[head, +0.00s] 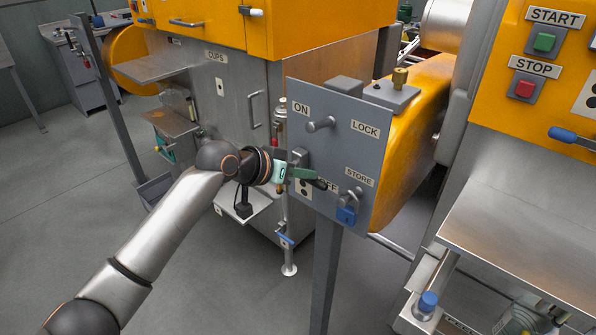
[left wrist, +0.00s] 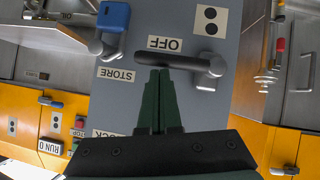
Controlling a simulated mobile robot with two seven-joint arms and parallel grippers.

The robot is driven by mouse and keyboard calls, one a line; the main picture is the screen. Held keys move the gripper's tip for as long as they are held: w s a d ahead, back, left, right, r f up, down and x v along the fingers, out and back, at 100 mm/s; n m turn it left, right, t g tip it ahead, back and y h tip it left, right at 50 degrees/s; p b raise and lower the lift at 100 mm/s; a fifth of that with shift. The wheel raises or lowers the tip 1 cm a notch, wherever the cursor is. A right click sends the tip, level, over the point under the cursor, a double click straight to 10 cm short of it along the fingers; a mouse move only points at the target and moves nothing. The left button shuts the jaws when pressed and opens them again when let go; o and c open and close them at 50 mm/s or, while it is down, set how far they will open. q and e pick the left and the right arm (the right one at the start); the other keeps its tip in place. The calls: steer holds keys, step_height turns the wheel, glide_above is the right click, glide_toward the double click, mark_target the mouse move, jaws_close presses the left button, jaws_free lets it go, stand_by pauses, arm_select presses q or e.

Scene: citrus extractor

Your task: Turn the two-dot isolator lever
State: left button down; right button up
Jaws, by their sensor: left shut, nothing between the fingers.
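The two-dot isolator lever is a dark grey handle on a grey panel (head: 345,135). In the left wrist view the lever (left wrist: 190,62) lies across the picture beside the OFF label, with the two-dot plate (left wrist: 210,20) above it. In the head view the lever (head: 318,183) is partly hidden by my gripper. My left gripper (head: 312,175) has green fingers and is shut and empty. In the left wrist view its closed fingertips (left wrist: 159,71) are right at the lever's edge; I cannot tell whether they touch. My right gripper is not in view.
A blue padlock (head: 347,214) hangs by the STORE label. A peg (head: 320,124) sticks out near ON. A steel shelf (head: 520,240) and START/STOP buttons are at the right. A steel cabinet (head: 235,95) stands behind my arm. Open floor lies at the lower left.

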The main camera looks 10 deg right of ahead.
arm_select(q)
steer(key=b+v, duration=0.1)
steer(key=v, duration=1.1)
steer(key=s+a+f+n+t+y, duration=0.1)
steer(key=s+a+f+n, duration=0.15)
steer(key=f, duration=0.65)
steer(key=s+a+f+n+t+y, duration=0.1)
steer(key=a+f+n, duration=0.15)
steer(key=f, duration=0.65)
steer(key=s+a+f+n+t+y, duration=0.15)
steer(key=a+f, duration=0.25)
steer(key=f, duration=0.4)
steer(key=s+a+f+y, duration=0.2)
steer(key=s+a+f, duration=0.3)
steer(key=s, duration=0.5)
steer(key=s+a+f+y, duration=0.2)
steer(key=s+a+f, duration=0.4)
steer(key=s+f, duration=0.3)
steer(key=shift+s, duration=0.65)
steer(key=shift+f+n, duration=0.15)
steer(key=shift+n, duration=0.1)
